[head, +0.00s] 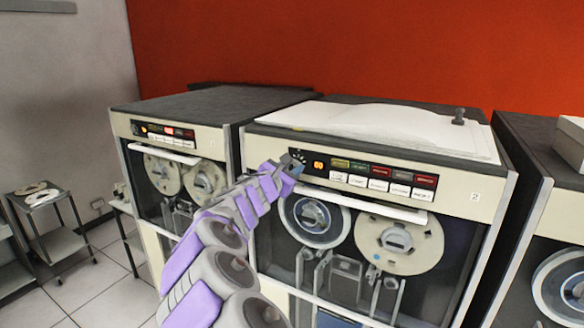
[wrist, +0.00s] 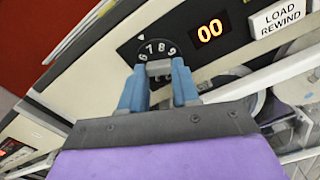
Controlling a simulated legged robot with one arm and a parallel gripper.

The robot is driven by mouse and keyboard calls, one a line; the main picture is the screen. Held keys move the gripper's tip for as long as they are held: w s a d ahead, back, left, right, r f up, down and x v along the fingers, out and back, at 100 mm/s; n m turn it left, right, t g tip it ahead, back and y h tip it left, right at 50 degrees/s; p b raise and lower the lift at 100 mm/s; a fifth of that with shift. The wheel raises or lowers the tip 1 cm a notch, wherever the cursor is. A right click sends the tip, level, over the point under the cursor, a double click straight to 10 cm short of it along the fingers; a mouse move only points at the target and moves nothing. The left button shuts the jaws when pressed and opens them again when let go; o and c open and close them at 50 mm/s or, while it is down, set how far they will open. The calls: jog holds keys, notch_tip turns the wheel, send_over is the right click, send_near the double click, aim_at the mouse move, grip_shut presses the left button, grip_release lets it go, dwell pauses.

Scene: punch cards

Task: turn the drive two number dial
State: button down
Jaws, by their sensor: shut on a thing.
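The drive two tape cabinet (head: 460,198), marked 2, stands in front of me with a control strip near its top. Its number dial (wrist: 158,50) is a dark round dial with white digits; 6, 7, 8 and 9 show above my gripper in the wrist view. A small white triangle sits just above the dial's rim. My gripper (head: 292,165) is at the left end of the strip, and its blue fingers (wrist: 159,75) are closed on the dial's grey knob (wrist: 159,68). The lower part of the dial is hidden behind the fingers.
An orange display (wrist: 210,31) reading 00 is right of the dial, beside a LOAD REWIND button (wrist: 281,18). A white handle bar (head: 365,203) runs below the strip. An open paper book (head: 400,125) lies on top. Other drives stand on both sides.

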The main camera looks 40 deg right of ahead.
jog(key=shift+f+n, duration=0.35)
jog(key=shift+n, duration=0.15)
jog(key=c, duration=1.2)
grip_release()
jog(key=o, duration=0.4)
jog(key=shift+w+r, duration=0.1)
jog(key=shift+w, duration=0.05)
jog(key=shift+r, duration=0.1)
jog(key=shift+b+v, duration=1.45)
jog(key=shift+v, duration=7.3)
